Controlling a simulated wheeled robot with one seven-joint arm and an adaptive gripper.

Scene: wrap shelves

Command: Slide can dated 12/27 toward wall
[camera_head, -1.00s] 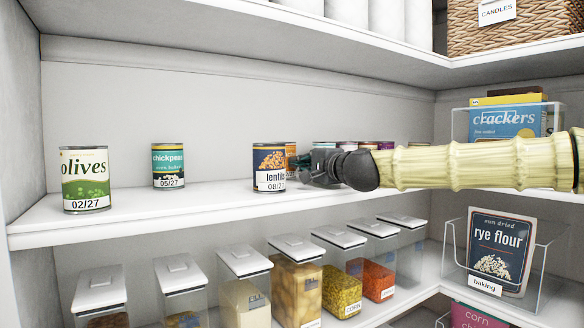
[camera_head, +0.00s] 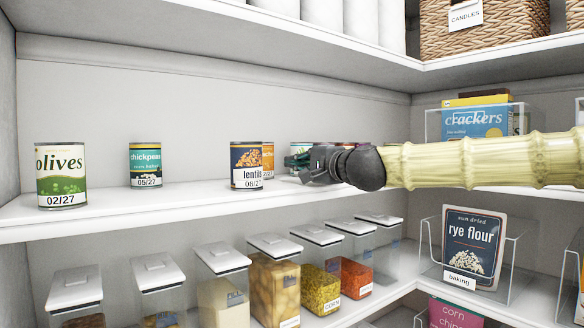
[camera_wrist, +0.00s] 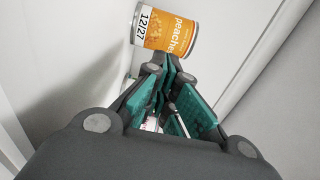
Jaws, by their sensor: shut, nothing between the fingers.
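The can dated 12/27 is an orange peaches can (camera_wrist: 165,30) in the wrist view, just beyond my fingertips. In the head view an orange can (camera_head: 267,160) shows partly behind the lentils can. My gripper (camera_wrist: 168,68) is shut and empty, its fingertips close to the can's side; I cannot tell whether they touch. In the head view my gripper (camera_head: 292,160) points left along the shelf, right of the lentils can, with my arm reaching in from the right.
On the same white shelf (camera_head: 110,208) stand the lentils can (camera_head: 246,165), the chickpeas can (camera_head: 145,164) and the olives can (camera_head: 61,175). More cans are partly hidden behind my gripper. Lidded containers (camera_head: 274,285) stand below. Free shelf lies between chickpeas and lentils.

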